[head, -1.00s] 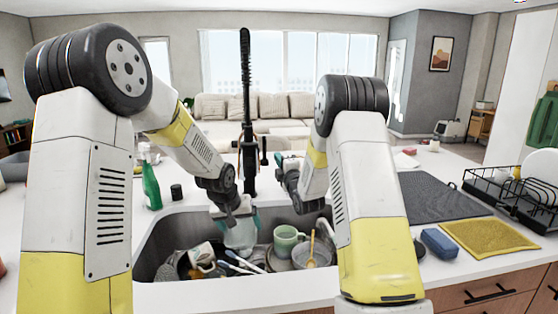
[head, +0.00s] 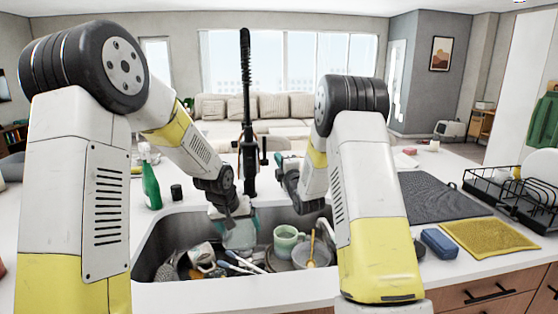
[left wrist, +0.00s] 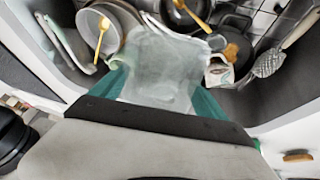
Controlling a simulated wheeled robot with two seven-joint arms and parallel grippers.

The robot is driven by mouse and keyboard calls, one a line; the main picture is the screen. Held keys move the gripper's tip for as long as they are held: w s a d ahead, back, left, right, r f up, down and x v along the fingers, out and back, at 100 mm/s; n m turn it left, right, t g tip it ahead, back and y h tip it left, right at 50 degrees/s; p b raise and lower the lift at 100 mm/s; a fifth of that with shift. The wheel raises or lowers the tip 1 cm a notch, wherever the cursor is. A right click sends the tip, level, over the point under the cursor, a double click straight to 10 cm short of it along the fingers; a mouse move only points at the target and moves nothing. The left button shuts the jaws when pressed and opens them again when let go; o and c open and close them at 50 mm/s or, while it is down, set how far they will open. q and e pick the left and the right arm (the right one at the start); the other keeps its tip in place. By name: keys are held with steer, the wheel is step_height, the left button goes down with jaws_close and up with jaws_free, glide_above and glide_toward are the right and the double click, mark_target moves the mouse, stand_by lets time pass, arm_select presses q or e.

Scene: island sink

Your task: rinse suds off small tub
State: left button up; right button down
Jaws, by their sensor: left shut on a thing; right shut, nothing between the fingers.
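The small tub (head: 240,236) is pale and translucent. My left gripper (head: 232,217) is shut on it and holds it over the sink (head: 165,240). The tub fills the middle of the left wrist view (left wrist: 165,70), between the teal fingers (left wrist: 160,98). I cannot tell whether suds cling to it. The black faucet (head: 248,120) stands behind the sink, close to the tub; no water stream can be made out. My right gripper (head: 283,162) is shut and empty, right of the faucet, partly hidden by its own arm.
The sink holds a green mug (head: 287,240), a bowl with a wooden spoon (head: 315,255), and several other dishes and utensils. A blue sponge (head: 439,243), yellow cloth (head: 490,238) and dish rack (head: 500,190) lie right.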

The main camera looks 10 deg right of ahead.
stand_by(0.4)
arm_select(q)
steer(key=shift+s+a+r, duration=0.35)
steer(key=shift+s+r, duration=0.3)
steer(key=shift+s, duration=0.1)
steer(key=shift+s+a+r, duration=0.3)
steer(key=shift+s+r, duration=0.4)
steer(key=shift+s, duration=0.1)
steer(key=shift+s+a+r, duration=0.35)
steer(key=shift+s+r, duration=0.3)
steer(key=shift+s, duration=0.1)
steer(key=shift+s, duration=0.1)
